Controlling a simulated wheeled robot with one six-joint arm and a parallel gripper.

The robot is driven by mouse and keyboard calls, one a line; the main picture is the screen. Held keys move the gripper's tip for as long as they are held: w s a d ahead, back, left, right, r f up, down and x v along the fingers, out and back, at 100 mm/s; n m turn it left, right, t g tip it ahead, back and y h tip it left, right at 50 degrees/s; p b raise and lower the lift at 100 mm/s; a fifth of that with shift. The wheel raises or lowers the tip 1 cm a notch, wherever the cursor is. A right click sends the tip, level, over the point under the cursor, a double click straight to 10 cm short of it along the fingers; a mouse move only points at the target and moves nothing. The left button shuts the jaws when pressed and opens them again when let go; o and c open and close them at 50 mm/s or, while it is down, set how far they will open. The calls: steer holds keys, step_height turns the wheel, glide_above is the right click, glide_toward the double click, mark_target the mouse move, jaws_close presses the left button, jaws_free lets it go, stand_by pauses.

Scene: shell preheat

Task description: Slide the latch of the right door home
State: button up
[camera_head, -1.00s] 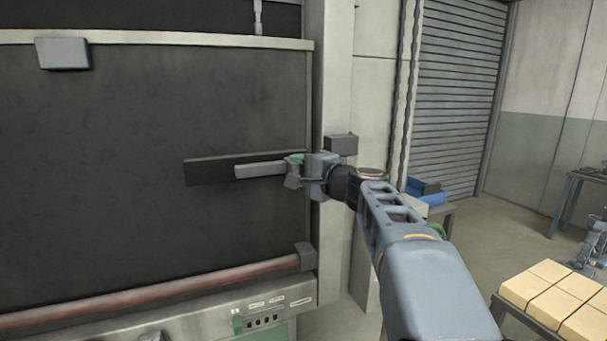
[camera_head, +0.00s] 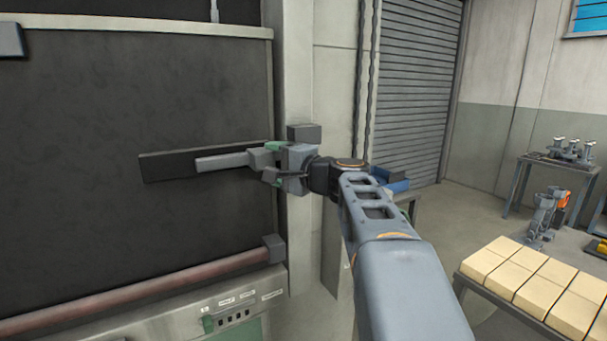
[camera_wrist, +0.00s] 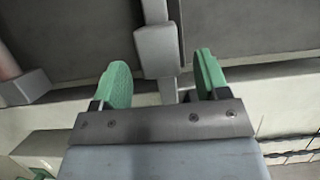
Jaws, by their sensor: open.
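The right door (camera_head: 90,100) is a big dark panel. Its latch is a light grey bar (camera_head: 221,162) on a long dark backing plate (camera_head: 165,167), with a thicker grey knob (camera_head: 262,157) at its right end. In the wrist view the knob (camera_wrist: 157,50) shows between and just beyond the green fingertips, with a gap on each side. My gripper (camera_head: 271,162) is open and empty at the knob, near the door's right edge; it also shows in the wrist view (camera_wrist: 160,68). In the head view the upper finger partly hides the knob's right end.
A dark block (camera_head: 304,132) sits on the pale frame post (camera_head: 292,60) just above my gripper. A reddish horizontal bar (camera_head: 150,295) crosses low on the door. A table of pale blocks (camera_head: 530,285) stands right; floor between is free.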

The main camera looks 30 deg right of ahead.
steer(key=b+v, duration=0.2)
steer(key=v, duration=0.8)
steer(key=shift+d, duration=0.1)
step_height(320, 180, down, 22)
steer(key=s+a+n+g+h, duration=0.2)
steer(key=s+n+g+h, duration=0.15)
steer(key=g, duration=0.45)
steer(key=s+a+f+n+g+h, duration=0.2)
steer(key=s+a+f+n+g, duration=0.3)
steer(key=a+f+n, duration=0.5)
steer(key=shift+s+a+f+n+h, duration=0.35)
steer(key=shift+s+a+f, duration=0.2)
steer(key=shift+a+f, duration=0.45)
